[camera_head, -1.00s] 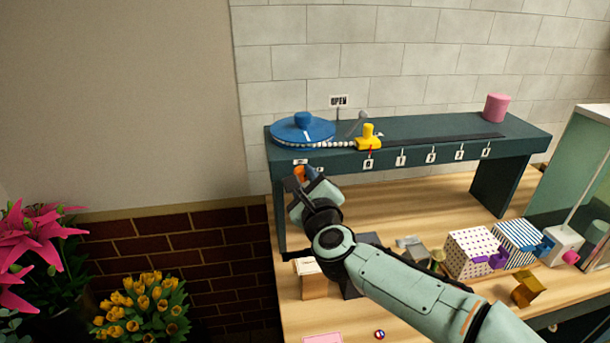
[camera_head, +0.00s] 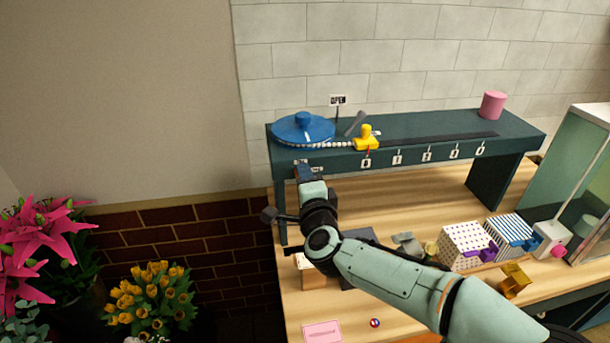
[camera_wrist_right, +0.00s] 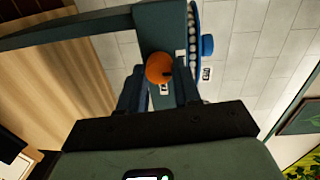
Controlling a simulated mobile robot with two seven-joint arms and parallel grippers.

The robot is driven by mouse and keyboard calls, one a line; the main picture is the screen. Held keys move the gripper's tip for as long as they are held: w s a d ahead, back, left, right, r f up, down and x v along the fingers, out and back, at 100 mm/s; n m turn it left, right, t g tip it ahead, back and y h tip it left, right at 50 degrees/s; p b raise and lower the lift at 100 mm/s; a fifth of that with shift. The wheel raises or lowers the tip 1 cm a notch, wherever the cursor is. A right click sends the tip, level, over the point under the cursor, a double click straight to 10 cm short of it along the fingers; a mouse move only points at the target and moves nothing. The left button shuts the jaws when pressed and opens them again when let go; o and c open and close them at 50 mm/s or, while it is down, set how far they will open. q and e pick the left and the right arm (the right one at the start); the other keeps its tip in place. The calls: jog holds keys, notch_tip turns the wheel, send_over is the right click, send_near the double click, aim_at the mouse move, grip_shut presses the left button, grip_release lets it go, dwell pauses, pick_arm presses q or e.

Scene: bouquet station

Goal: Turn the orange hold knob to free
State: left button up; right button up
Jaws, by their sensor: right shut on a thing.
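The orange hold knob (camera_wrist_right: 159,68) is on the front of the dark green shelf (camera_head: 400,148), below the blue disc. In the right wrist view it sits between the fingertips of my right gripper (camera_wrist_right: 160,85), which is shut on it. In the head view the right gripper (camera_head: 306,172) reaches the shelf's left front end and hides the knob. Small labels are beside the knob, too small to read. My left gripper is not in view.
A blue disc (camera_head: 303,128) with a beaded chain and a yellow slider (camera_head: 366,140) are on the shelf. A pink cylinder (camera_head: 492,104) stands at its right end. Patterned boxes (camera_head: 465,245) stand on the wooden table (camera_head: 390,325). Flowers (camera_head: 150,300) are at lower left.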

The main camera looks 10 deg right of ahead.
jog(key=shift+n, duration=0.7)
jog(key=o, duration=1.1)
jog(key=shift+c, duration=0.2)
jog(key=s+b, duration=0.1)
jog(key=s, duration=1.2)
jog(key=shift+s+r+b, duration=0.2)
jog(key=shift+r+b, duration=0.1)
jog(key=shift+r, duration=0.15)
